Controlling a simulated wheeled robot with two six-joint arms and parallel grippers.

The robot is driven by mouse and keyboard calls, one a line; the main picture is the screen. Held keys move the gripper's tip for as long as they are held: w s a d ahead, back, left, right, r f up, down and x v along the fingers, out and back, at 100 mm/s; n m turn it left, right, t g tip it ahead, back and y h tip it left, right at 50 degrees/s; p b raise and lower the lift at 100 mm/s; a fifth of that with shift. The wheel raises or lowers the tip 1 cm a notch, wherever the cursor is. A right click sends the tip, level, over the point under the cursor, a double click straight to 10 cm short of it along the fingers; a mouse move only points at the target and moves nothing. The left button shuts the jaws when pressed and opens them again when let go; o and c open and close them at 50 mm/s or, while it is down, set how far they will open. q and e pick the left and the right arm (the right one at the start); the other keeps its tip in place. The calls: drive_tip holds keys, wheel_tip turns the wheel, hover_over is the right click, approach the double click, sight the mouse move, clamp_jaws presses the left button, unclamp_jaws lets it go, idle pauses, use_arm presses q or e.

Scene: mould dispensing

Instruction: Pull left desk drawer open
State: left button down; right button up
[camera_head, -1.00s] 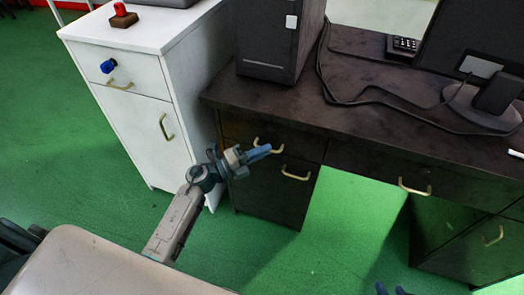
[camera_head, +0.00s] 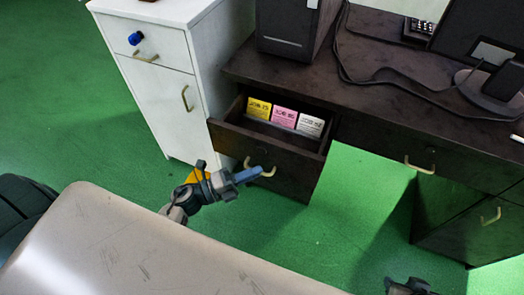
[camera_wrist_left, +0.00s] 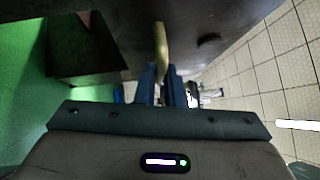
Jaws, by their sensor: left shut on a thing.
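The left desk drawer (camera_head: 225,135) of the dark desk stands pulled out. Inside it, a yellow packet (camera_head: 258,108), a pink packet (camera_head: 285,117) and a white packet (camera_head: 310,125) stand in a row along the back. My left gripper (camera_head: 256,172) is at the drawer front, shut on its brass drawer handle (camera_head: 268,173). In the left wrist view the handle (camera_wrist_left: 160,42) runs in between the two blue fingers (camera_wrist_left: 162,78). My right gripper (camera_head: 408,287) shows only partly at the bottom edge, apart from the desk; its jaws are unclear.
A computer tower (camera_head: 285,28), cables and a monitor stand on the desk top (camera_head: 380,100). Green floor (camera_head: 350,205) is open under the desk's middle.

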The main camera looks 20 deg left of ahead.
use_arm(q)
drive_tip(key=s, duration=0.7)
drive_tip(key=shift+s+a, duration=0.15)
drive_tip(key=shift+s, duration=0.15)
drive_tip(key=c, duration=1.5)
unclamp_jaws()
drive_tip(key=v, duration=1)
drive_tip(key=shift+s+a, duration=0.3)
